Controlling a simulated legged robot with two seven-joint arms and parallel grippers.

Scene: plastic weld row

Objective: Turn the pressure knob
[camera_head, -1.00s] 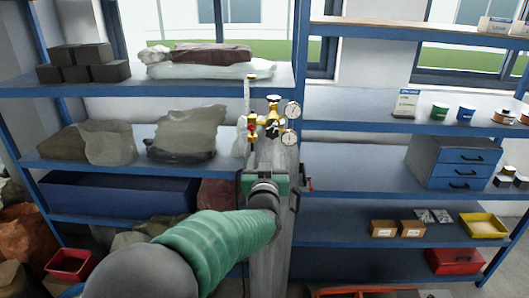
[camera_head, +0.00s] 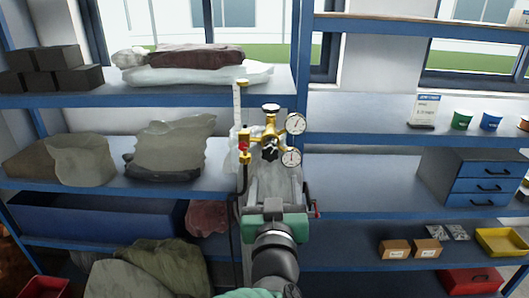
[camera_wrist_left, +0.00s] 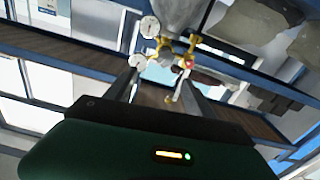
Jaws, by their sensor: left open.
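A brass regulator (camera_head: 258,141) with two round white gauges (camera_head: 295,124) sits on top of a grey gas cylinder. A dark pressure knob (camera_head: 269,149) is at its middle, facing me. My left gripper (camera_head: 273,182) is open just below and in front of the regulator, its two fingers apart and pointing toward it. Nothing shows between the fingers. In the left wrist view the regulator (camera_wrist_left: 178,44) appears beyond the fingertips (camera_wrist_left: 158,78), apart from them; the knob is too small to make out clearly there. My right gripper is not in view.
Blue shelves (camera_head: 360,138) stand behind on both sides. A flow tube (camera_head: 238,118) with a red-marked fitting rises left of the regulator. Grey sacks (camera_head: 168,148) lie on the left shelf; a blue drawer cabinet (camera_head: 482,178) stands right. A dark hose hangs left of the cylinder.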

